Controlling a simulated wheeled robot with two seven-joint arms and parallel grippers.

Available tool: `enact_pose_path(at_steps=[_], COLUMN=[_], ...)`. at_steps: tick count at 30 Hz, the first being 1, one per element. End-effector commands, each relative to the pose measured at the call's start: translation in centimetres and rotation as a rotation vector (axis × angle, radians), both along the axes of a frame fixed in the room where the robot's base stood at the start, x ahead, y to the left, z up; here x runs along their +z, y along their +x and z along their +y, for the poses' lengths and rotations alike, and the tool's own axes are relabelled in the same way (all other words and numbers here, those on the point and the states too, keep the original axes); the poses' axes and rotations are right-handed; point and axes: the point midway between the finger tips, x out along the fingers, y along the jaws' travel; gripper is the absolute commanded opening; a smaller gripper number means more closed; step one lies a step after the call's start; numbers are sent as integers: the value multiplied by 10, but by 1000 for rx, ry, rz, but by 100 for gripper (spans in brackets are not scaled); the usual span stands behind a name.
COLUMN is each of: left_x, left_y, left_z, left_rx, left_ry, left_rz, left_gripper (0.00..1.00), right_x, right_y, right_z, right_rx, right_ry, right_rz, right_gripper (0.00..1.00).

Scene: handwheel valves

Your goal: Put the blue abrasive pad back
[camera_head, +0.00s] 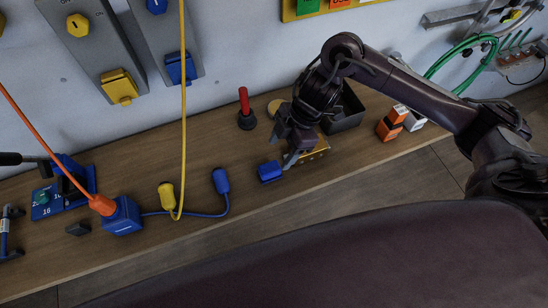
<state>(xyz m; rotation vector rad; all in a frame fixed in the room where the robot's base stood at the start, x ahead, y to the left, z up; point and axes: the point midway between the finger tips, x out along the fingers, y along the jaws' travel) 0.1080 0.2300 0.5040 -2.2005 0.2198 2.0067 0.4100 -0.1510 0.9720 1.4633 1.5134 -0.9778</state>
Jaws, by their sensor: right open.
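The small blue block (270,172), which looks like the abrasive pad, lies on the wooden bench top near its front edge. My right gripper (289,153) reaches down from the right, with its open fingers just right of and behind the blue block. I see nothing held between the fingers. Whether a fingertip touches the block is too small to tell. My left gripper is not in view.
A brass-coloured block (316,150) sits right beside my right gripper, with a black bin (346,110) behind. A red-handled tool (245,108) stands to the left. Yellow (167,195) and blue (221,181) plugs with cables lie further left.

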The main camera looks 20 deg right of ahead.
Motion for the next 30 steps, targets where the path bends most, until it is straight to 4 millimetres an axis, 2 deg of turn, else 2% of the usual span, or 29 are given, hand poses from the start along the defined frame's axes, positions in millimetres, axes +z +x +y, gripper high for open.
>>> enact_pose_path(at_steps=[1, 3, 9, 30], left_x=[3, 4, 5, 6], left_y=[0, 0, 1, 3], left_z=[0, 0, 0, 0], left_rx=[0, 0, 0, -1], left_ry=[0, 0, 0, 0], left_rz=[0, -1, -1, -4], left_gripper=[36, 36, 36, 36], right_x=[11, 20, 33, 34], right_y=[1, 1, 0, 0], right_z=[-5, -8, -14, -14], right_rx=[-1, 1, 0, 0], right_ry=[-4, -3, -1, 0], right_rz=[-4, -4, 1, 2], right_gripper=[61, 61, 61, 61])
